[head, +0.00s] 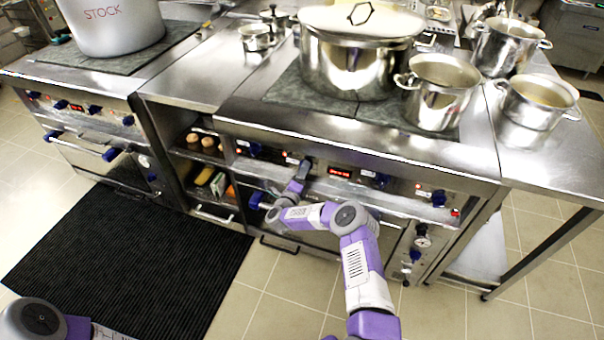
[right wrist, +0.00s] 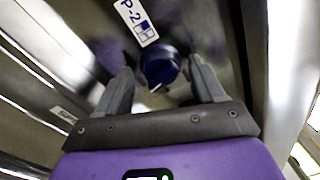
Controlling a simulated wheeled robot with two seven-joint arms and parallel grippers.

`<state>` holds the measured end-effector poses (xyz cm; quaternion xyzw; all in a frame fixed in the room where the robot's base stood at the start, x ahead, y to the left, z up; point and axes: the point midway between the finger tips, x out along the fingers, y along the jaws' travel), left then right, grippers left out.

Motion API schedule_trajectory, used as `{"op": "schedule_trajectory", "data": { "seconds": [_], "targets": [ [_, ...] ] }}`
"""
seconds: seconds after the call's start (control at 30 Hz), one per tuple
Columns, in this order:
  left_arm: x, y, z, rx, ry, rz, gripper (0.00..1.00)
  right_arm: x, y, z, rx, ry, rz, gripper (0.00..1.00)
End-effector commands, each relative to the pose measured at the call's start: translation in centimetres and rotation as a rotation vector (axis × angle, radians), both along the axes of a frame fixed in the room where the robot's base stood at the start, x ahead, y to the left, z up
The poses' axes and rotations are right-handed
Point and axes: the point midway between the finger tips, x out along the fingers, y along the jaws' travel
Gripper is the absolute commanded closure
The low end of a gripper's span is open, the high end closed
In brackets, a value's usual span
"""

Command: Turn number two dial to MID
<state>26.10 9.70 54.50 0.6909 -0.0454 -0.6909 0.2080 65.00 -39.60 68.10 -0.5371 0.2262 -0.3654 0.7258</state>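The number two dial (right wrist: 160,68) is a dark blue round knob with a white pointer mark, below a white "P-2" label (right wrist: 138,22) in the right wrist view. My right gripper (right wrist: 161,70) has its two grey fingers apart, one on each side of the dial, with small gaps visible. In the head view my right gripper (head: 305,163) is at the front panel (head: 330,168) of the near stove and hides the dial there. The dial's position words are not readable. Only part of my left arm shows at bottom left; its gripper is out of view.
Other blue dials (head: 380,180) and red displays (head: 340,172) line the panel. A large lidded pot (head: 350,65) and a smaller pot (head: 438,100) stand above on the stove. An open shelf (head: 203,165) is to the left. A black mat (head: 130,250) lies on the floor.

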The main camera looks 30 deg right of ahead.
Motion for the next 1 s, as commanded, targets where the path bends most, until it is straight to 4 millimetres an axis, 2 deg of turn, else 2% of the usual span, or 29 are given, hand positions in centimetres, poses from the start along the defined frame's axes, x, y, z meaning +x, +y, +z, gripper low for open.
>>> {"op": "schedule_trajectory", "data": {
  "seconds": [0.27,0.7,1.0],
  "targets": [
    [0.0,0.0,0.3,0.0,0.0,0.0,0.57,-0.3,0.4,0.1,0.0,0.0,0.0,0.32],
    [0.0,0.0,2.6,0.0,0.0,0.0,0.57,-4.3,5.4,-0.3,0.0,0.0,0.001,0.32],
    [0.0,0.0,2.7,0.0,0.0,0.0,0.57,-4.8,5.9,-0.5,-0.001,-0.001,0.0,0.32]
  ]
}}
